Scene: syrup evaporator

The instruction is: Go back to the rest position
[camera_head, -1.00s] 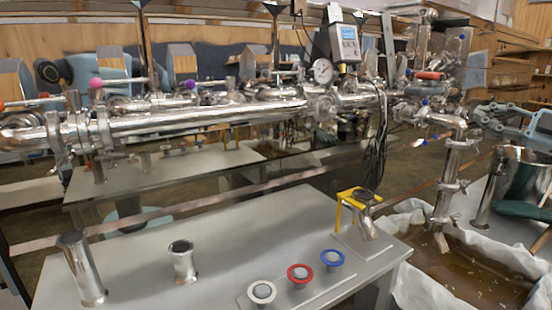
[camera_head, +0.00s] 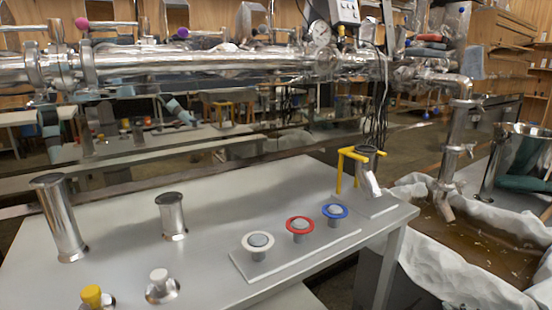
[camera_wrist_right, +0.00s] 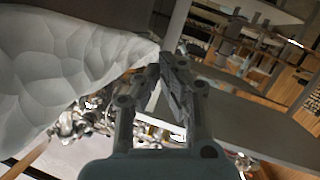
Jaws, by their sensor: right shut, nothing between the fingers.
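My right gripper (camera_wrist_right: 160,72) is in the right wrist view with its fingertips together and nothing between them. It points past a pale, crumpled liner that fills the left of that view. My left gripper is not in view.
A steel table (camera_head: 130,222) carries steel cylinders, white, red and blue ringed knobs (camera_head: 300,225), and a yellow bracket (camera_head: 349,163) with a steel spout. A lined trough (camera_head: 425,255) of brown liquid stands right. Shiny pipework (camera_head: 200,68) crosses behind.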

